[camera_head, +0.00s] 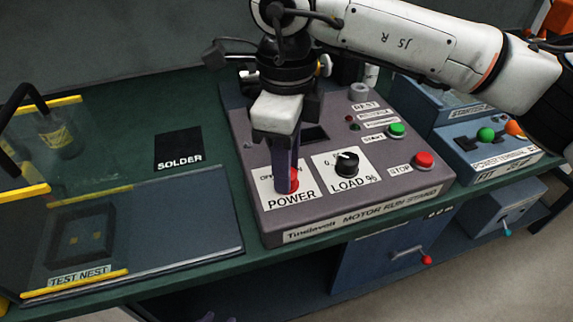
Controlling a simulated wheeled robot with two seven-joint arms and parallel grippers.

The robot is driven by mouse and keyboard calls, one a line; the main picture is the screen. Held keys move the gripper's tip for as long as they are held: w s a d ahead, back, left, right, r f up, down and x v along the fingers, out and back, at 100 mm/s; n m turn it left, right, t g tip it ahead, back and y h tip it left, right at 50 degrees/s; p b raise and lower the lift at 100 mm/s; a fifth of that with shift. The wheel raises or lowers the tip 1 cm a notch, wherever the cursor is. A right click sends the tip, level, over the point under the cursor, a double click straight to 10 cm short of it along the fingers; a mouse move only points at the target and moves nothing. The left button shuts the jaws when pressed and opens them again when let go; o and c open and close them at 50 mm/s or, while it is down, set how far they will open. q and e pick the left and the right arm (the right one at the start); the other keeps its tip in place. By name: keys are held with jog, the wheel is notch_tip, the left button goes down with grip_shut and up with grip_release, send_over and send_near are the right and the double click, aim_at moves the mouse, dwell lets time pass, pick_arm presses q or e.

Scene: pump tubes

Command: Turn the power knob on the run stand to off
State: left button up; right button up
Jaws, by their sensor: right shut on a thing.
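The run stand (330,213) is a grey sloped box labelled motor run stand, standing on the green bench. Its red power knob (293,181) sits on a white plate marked POWER at the front left. My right gripper (290,183) reaches down from above and is shut on the power knob, with its fingers hiding much of it. The knob's pointer and part of the position lettering are hidden, so I cannot tell its setting. Small purplish tips at the bottom edge may be my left gripper (220,317); its opening is unclear.
Right of the power knob are the black load knob (347,164), red stop button (425,160) and green start button (397,130). A clear guard with yellow edges stands over the test nest (80,245) at left. A blue box (490,150) stands close at right.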

dwell(0.4)
jog(key=o, duration=1.1)
jog(key=shift+c, duration=0.2)
notch_tip(320, 180, up, 10)
jog(key=shift+r+p, duration=0.2)
jog(key=shift+p, duration=0.1)
